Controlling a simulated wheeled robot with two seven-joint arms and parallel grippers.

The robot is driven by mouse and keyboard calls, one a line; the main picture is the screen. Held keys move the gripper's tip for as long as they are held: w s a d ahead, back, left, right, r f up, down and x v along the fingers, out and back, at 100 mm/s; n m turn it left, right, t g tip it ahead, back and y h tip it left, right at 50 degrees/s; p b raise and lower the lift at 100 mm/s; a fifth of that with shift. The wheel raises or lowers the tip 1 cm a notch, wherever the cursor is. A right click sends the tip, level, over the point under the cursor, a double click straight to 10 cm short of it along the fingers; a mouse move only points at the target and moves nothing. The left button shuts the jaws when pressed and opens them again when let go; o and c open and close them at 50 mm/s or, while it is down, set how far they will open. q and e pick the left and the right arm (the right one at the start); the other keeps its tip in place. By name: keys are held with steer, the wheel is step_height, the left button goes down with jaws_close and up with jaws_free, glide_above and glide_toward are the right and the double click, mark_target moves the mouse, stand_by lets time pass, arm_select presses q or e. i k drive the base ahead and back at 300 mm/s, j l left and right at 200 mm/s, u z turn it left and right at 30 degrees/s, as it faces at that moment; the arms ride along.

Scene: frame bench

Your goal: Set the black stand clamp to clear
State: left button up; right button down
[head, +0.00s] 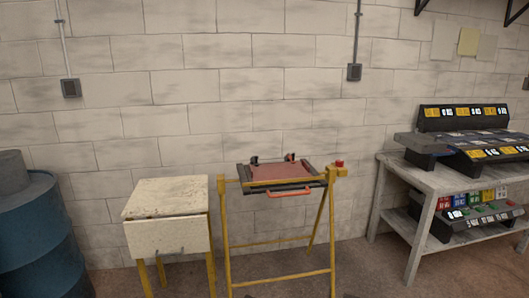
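A yellow trestle stand (225,235) stands in the middle, against the block wall. On it lies a dark, flat frame (262,187) with a reddish panel (285,172). A small black clamp-like piece (254,161) stands up at the frame's back edge. A second small piece, dark with red (290,157), stands to its right. A red knob or block (339,163) sits on the stand's right end. The pieces are too small to tell which is the stand clamp or how it is set. Neither gripper is in view.
An orange-red handle bar (288,194) hangs at the stand's front. A pale table with a drop leaf (166,197) stands close on the left, a blue drum (42,240) at far left. A grey workbench (440,178) with label-covered racks stands right. Floor between stand and workbench is clear.

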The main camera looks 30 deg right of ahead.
mark_target(256, 158)
steer(key=i+l, duration=0.25)
steer(key=i, duration=0.2)
steer(key=i+l, duration=0.25)
steer(key=i, duration=0.15)
steer(key=i+l+z, duration=0.1)
steer(key=i+l, duration=0.15)
steer(key=i, duration=0.2)
steer(key=i+l, duration=0.2)
steer(key=i, duration=0.25)
